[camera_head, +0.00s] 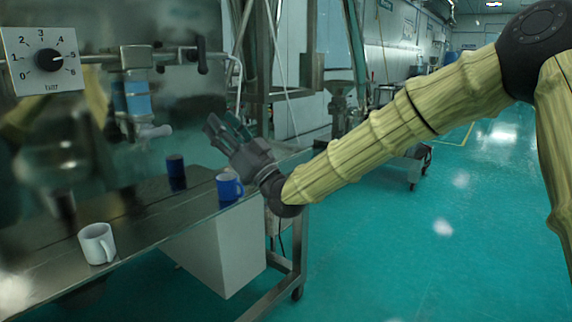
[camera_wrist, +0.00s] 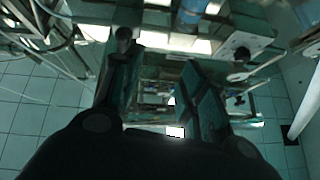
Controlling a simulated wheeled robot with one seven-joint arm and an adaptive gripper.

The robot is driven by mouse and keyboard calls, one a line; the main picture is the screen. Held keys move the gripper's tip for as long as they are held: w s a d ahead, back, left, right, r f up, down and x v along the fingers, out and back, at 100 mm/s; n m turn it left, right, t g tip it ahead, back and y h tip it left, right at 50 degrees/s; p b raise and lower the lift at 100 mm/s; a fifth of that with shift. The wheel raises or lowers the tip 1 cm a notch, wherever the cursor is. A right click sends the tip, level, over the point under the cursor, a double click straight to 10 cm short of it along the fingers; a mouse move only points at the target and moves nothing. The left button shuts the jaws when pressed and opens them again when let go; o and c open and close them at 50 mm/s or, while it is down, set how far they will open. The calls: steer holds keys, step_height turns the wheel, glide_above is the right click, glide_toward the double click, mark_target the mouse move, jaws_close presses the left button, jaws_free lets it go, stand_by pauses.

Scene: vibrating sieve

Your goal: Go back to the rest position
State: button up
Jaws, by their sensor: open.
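My gripper (camera_head: 222,130) is open and empty at the end of my outstretched arm. It is raised above the metal table, its fingers toward the upper left, behind and above the blue mug. In the wrist view my gripper (camera_wrist: 160,85) shows its two fingers apart with nothing between them. The blue mug (camera_head: 229,188) stands upright near the table's right end, close below my gripper but seemingly apart from it. A white mug (camera_head: 97,244) stands upright at the table's front left.
The metal table (camera_head: 150,222) has a reflective back panel that mirrors the mugs. A dial box (camera_head: 42,61) and a pipe with a blue-banded cylinder (camera_head: 138,100) are above it. A white box (camera_head: 215,255) is under the table. The green floor (camera_head: 400,260) at right is open.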

steer(key=s+d+f+m+g+h+p, duration=0.1)
steer(key=d+f+m+h, duration=0.3)
steer(key=f, duration=1.4)
steer(key=d+f+m+h+p, duration=0.25)
steer(key=d+f+h, duration=0.35)
steer(key=f, duration=1.3)
steer(key=s+d+f+m+g+h, duration=0.1)
steer(key=s+d+f+h, duration=0.1)
steer(key=s+d+f, duration=0.3)
steer(key=s+f+g+h, duration=0.1)
steer(key=s+f+g, duration=0.15)
steer(key=f, duration=0.45)
steer(key=s+d+f+m+g+h, duration=0.1)
steer(key=s+d+f+h, duration=0.15)
steer(key=s+f, duration=0.3)
steer(key=s+d+f+g+h+p, duration=0.1)
steer(key=s+d+f+g, duration=0.2)
steer(key=s+d, duration=0.3)
steer(key=s+d+f+m+g+h+p, duration=0.1)
steer(key=s+d+f, duration=0.5)
steer(key=s, duration=1)
steer(key=s+d+f+m+g+h+p, duration=0.1)
steer(key=s+d+f+g+h, duration=0.2)
steer(key=s+d, duration=0.4)
steer(key=s+f+g, duration=0.1)
steer(key=s, duration=0.3)
steer(key=shift+d+f+g, duration=0.25)
steer(key=shift+d+g, duration=0.1)
steer(key=shift+d, duration=0.05)
